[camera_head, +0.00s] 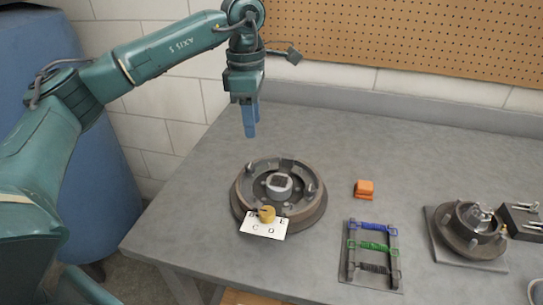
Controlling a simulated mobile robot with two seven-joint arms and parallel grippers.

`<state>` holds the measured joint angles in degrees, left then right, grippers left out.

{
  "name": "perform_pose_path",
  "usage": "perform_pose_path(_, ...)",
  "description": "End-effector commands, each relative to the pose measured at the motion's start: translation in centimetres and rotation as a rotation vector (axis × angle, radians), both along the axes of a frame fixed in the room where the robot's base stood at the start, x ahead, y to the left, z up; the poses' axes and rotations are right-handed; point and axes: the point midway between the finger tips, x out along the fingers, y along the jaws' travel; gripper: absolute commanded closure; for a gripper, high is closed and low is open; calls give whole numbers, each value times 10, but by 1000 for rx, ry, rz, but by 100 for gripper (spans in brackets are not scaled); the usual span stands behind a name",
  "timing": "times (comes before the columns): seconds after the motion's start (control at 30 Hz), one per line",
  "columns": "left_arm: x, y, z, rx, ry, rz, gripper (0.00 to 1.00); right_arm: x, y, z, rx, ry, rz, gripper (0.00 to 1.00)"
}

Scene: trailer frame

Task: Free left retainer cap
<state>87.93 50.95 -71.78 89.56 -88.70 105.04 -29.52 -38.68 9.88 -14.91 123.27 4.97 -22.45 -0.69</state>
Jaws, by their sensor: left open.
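A round brown drum assembly (313,209) with a grey hub in its middle lies on the table. A small yellow-brown cap-like piece (267,213) sits at its front edge, by a white card (255,229) with letters on it. I cannot tell for sure whether this piece is the left retainer cap. My left gripper (250,134) has blue fingers pointing down. It is open and empty, above the table behind the drum and apart from it. My right gripper does not show.
An orange block (364,189) lies right of the drum. A dark rack (347,262) with blue and green bars lies at the front. A second hub assembly (465,233) sits on a plate at the right. A pegboard (420,35) stands behind. The back middle of the grey table is clear.

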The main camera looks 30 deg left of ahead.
Motion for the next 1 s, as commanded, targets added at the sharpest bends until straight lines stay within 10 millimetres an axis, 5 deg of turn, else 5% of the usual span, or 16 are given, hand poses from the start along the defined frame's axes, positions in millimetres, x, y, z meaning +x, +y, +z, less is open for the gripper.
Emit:
perform_pose_path(0.23, -1, 18, -3, 59, -5, 20, 57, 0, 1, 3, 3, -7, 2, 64)
perform_pose_path(0.7, -1, 17, -95, 55, -4, 19, 57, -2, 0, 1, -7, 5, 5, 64)
perform_pose_path(1.0, 0, 16, -120, 54, -7, 18, 57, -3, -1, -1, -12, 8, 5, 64)
